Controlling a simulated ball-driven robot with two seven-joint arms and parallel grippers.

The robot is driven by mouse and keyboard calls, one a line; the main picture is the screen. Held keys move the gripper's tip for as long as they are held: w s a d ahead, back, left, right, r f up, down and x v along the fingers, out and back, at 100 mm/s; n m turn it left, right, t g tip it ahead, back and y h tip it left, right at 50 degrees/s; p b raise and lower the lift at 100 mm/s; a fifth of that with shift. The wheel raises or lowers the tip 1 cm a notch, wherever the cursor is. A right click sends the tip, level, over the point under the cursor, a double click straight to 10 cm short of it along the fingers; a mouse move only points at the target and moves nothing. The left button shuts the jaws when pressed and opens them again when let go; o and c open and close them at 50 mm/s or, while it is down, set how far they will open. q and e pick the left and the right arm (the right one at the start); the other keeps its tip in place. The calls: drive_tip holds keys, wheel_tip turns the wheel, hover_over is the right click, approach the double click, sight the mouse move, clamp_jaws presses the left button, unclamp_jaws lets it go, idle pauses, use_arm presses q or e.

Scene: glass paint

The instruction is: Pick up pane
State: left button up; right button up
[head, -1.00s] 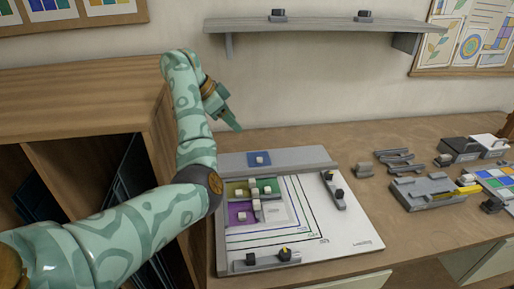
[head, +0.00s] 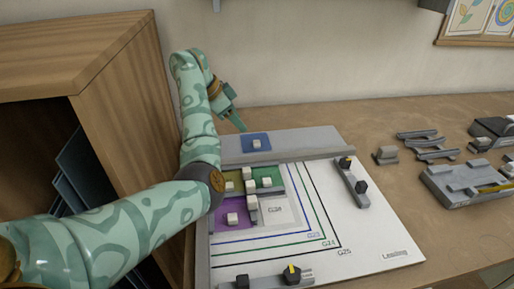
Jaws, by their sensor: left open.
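A blue pane (head: 257,143) with a white knob on it lies on the grey ledge (head: 310,141) at the back of the white layout board (head: 374,236). On the board, an olive pane (head: 233,186), a green pane (head: 269,175) and a purple pane (head: 222,226) lie together at the left, with white blocks on and between them. My left gripper (head: 238,122) is open and empty, with its fingertips just behind and left of the blue pane, apart from it. My right gripper is out of view.
A wooden shelf unit (head: 130,75) with dark panes stands at the left. Clamp bars (head: 352,182) sit at the board's right and front (head: 262,279). A grey tool holder (head: 459,186) and several grey pieces lie to the right. Table between is clear.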

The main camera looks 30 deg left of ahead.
sight(258, 141)
use_arm(q)
drive_tip(key=b+x, duration=0.2)
drive_tip(key=x, duration=0.3)
drive_tip(key=shift+w+f, duration=0.15)
drive_tip(key=shift+f, duration=0.2)
drive_tip(key=b+x, duration=0.2)
drive_tip(key=x, duration=0.3)
drive_tip(key=shift+w+a+b, duration=0.1)
drive_tip(key=shift+w+b, duration=0.05)
drive_tip(key=shift+b, duration=0.2)
drive_tip(key=shift+w, duration=0.1)
drive_tip(key=shift+r, duration=0.1)
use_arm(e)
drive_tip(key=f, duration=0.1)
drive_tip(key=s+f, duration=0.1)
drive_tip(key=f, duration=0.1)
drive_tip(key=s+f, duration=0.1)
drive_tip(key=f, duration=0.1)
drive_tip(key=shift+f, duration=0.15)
use_arm(q)
clamp_jaws()
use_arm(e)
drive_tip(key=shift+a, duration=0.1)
